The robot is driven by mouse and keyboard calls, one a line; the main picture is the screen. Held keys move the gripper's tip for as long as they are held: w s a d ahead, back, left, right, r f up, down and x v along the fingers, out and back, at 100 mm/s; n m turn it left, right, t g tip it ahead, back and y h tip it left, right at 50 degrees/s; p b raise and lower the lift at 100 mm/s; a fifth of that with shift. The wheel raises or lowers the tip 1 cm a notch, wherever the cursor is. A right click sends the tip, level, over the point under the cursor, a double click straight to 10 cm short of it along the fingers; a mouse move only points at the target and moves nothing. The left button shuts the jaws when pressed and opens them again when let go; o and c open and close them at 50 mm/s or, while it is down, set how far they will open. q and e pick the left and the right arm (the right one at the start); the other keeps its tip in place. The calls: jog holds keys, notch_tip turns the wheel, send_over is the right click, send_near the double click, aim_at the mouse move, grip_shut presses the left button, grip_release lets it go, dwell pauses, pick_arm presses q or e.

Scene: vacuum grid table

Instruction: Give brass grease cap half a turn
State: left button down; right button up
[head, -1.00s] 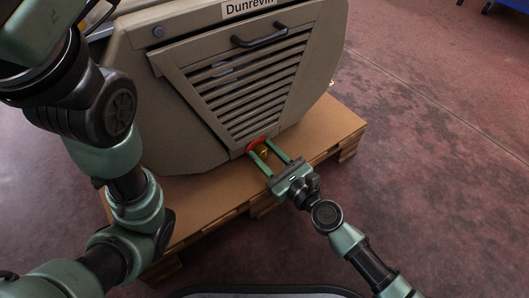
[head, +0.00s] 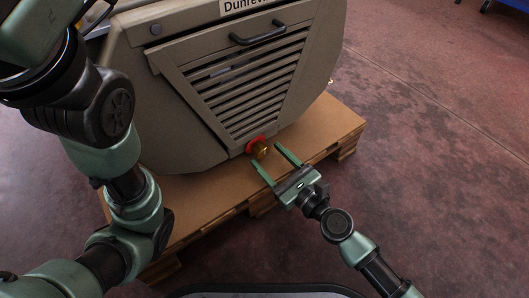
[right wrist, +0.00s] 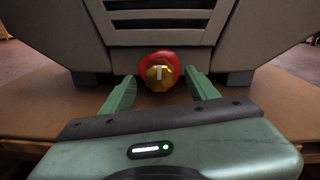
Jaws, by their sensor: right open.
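The brass grease cap (head: 262,150) sticks out low on the front of the beige machine, with a red ring (head: 251,144) behind it. In the right wrist view the cap (right wrist: 159,76) is faceted, with a pale upright mark on its face. My right gripper (head: 276,159) is open and empty. Its two fingers point at the cap, and their tips stop short of it; in the right wrist view the cap shows between the fingertips. My left arm (head: 125,190) fills the left side of the head view; its gripper is out of frame.
The machine (head: 185,110) has a slatted grille and a dark handle (head: 258,34) above the cap. It stands on a brown pallet (head: 215,188) whose top reaches out beneath the cap. The floor to the right is clear.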

jog(key=b+v, duration=0.1)
jog(key=v, duration=0.4)
jog(key=shift+f, duration=0.1)
dwell(0.4)
